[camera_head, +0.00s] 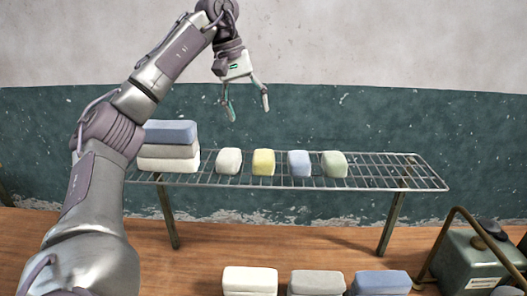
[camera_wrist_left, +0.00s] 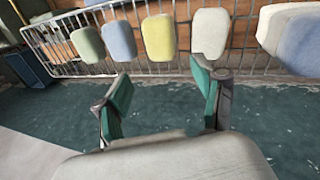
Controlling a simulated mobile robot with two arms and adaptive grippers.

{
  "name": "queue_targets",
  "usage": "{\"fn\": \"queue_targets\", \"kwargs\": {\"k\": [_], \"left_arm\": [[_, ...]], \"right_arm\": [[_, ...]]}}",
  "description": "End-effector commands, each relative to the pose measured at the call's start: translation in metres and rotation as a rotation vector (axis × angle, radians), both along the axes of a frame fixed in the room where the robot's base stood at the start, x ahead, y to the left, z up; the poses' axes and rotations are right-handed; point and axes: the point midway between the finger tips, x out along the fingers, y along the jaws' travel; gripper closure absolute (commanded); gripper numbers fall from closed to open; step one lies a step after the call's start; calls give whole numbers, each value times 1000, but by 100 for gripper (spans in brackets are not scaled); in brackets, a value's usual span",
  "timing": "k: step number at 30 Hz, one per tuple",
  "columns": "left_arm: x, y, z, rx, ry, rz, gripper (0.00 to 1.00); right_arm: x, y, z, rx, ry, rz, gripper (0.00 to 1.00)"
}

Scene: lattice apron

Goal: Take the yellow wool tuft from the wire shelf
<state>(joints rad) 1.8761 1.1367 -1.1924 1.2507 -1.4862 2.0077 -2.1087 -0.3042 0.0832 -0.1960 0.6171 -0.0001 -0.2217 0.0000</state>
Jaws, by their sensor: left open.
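The yellow wool tuft (camera_head: 263,162) sits on the wire shelf (camera_head: 390,172), between a cream tuft (camera_head: 229,161) on its left and a blue tuft (camera_head: 299,163) on its right. A green tuft (camera_head: 334,164) sits at the right end of the row. My left gripper (camera_head: 248,108) is open and empty, above and behind the row, apart from the yellow tuft. In the left wrist view the yellow tuft (camera_wrist_left: 159,37) shows beyond and between the open fingers (camera_wrist_left: 163,104). My right gripper is not in view.
A stack of blue, grey and cream blocks (camera_head: 168,146) stands at the shelf's left end. More blocks (camera_head: 318,282) show at the bottom edge. A green canister (camera_head: 480,262) with a bent handle stands at the lower right. The shelf's right part is bare.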

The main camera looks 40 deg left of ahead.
Motion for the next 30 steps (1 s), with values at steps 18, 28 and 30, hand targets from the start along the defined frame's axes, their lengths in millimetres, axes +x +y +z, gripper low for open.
{"fn": "queue_targets", "kwargs": {"k": [18, 28, 30], "left_arm": [[15, -15, -82, 3, 2, 0, 31], [21, -23, -123, 3, 4, 0, 31], [22, -24, -128, 3, 2, 0, 31]], "right_arm": [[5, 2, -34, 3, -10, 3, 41], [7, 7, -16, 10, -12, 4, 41], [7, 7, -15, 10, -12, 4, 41]]}}
